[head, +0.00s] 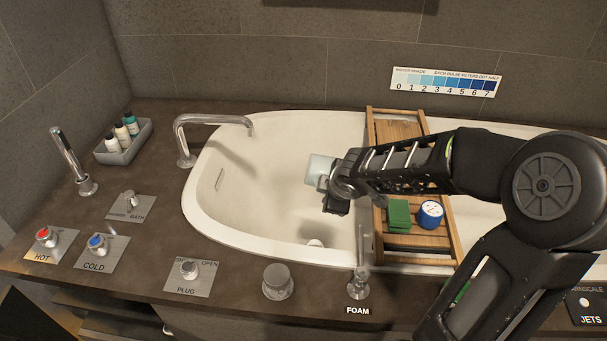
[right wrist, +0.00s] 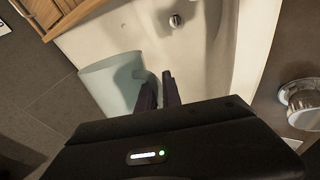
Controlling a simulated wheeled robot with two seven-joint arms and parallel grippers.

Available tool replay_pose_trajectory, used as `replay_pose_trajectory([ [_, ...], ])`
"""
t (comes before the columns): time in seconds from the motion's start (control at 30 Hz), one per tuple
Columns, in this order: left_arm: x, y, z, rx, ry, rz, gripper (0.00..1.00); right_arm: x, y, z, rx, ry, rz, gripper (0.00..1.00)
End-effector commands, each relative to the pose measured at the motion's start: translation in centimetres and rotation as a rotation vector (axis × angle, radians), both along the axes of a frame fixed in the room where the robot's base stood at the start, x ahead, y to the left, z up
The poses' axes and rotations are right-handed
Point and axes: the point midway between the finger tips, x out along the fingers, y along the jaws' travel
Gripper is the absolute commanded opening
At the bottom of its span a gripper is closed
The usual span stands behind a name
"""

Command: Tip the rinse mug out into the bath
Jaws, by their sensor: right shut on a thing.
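The rinse mug (head: 318,169) is pale and translucent. My right gripper (head: 337,182) is shut on it and holds it over the inside of the white bath (head: 222,215), left of the wooden rack. In the right wrist view the mug (right wrist: 112,82) shows at the left of the dark fingers (right wrist: 158,92), which meet at its handle side. I cannot tell how far the mug is tilted or whether it holds water. The bath's drain (right wrist: 175,20) shows beyond it. My left gripper is not in view.
A wooden rack (head: 446,228) spans the bath, carrying a green block (head: 399,214) and a blue-and-white round item (head: 431,213). A chrome spout (head: 214,120) reaches over the left end. Knobs line the front deck, with a foam dispenser (head: 359,284). The bath's left half is clear.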

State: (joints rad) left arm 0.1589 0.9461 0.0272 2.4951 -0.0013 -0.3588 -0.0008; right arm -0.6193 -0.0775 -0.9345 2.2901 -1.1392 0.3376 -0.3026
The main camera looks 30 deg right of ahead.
Motion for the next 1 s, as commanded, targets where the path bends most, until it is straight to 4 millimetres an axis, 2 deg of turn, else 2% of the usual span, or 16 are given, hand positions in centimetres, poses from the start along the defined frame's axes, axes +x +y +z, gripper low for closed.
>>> replay_pose_trajectory([
  [0.1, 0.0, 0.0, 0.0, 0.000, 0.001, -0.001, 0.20, 0.1, 0.7, -0.2, -0.038, -0.015, 0.000, 0.00],
  [0.77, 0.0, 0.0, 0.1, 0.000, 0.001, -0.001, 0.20, 0.3, 0.6, 0.0, -0.094, -0.038, -0.040, 0.00],
  [1.0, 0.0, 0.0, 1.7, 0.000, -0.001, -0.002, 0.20, 0.3, 0.6, 0.8, -0.148, 0.003, -0.034, 0.00],
])
